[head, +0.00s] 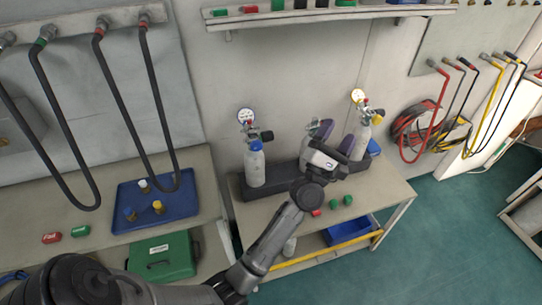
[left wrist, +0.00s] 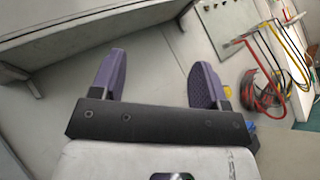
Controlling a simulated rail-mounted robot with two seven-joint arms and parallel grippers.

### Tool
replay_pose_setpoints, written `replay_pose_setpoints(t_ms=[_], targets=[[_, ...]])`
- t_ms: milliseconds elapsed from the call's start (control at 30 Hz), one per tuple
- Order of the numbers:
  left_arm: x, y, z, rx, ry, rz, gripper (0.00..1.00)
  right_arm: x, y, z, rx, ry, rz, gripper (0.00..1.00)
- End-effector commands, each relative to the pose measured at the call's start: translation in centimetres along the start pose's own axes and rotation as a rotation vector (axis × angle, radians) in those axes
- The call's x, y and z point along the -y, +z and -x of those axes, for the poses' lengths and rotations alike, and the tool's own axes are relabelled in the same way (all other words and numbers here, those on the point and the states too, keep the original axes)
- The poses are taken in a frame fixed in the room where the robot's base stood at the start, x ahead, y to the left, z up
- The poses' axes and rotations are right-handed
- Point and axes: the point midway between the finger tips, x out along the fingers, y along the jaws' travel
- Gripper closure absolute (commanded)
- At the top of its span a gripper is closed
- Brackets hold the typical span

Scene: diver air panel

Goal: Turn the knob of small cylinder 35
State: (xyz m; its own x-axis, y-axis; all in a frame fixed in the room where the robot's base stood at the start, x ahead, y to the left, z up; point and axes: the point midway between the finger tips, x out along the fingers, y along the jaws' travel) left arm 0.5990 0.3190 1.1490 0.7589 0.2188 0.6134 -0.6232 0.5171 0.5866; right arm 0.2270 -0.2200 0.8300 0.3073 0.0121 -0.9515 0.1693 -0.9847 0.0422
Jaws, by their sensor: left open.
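Two small cylinders stand upright in a black holder (head: 283,182) on the right bench. I cannot read a number on either. My left gripper (head: 336,134) is open and empty, its purple fingers just left of the right cylinder and partly in front of it. In the left wrist view the fingers (left wrist: 157,82) are wide apart, with a yellow bit (left wrist: 228,91) behind the right one.
A shelf (head: 330,15) runs above the bench. A blue tray (head: 185,205) and green case (head: 160,258) are at the left. Red and green tags (head: 335,202) lie by the bench's front edge.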

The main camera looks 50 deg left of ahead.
Motion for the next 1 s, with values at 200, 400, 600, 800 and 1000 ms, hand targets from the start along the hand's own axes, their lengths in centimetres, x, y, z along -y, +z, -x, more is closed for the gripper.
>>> replay_pose_setpoints(t_ms=[200, 400, 600, 800, 1000], targets=[[-0.7, -8.1, 0.2, -0.105, 0.472, 0.53, 0.32, 0.4, 3.0, -9.8, -0.003, 0.0, -0.001, 0.57], [-0.6, -14.8, 2.0, -0.153, 0.913, 0.977, 0.32, 0.9, 5.2, -16.5, -0.002, -0.004, -0.005, 0.57], [1.3, -19.4, 4.5, -0.171, 1.3, 1.294, 0.32, 1.3, 6.8, -21.6, -0.002, -0.008, -0.01, 0.57], [3.3, -21.5, 6.4, -0.177, 1.565, 1.461, 0.32, 1.5, 7.8, -24.6, -0.001, -0.01, -0.011, 0.57], [4.1, -22.3, 7.1, -0.177, 1.686, 1.521, 0.32, 1.5, 8.2, -25.8, 0.0, -0.01, -0.011, 0.57]])
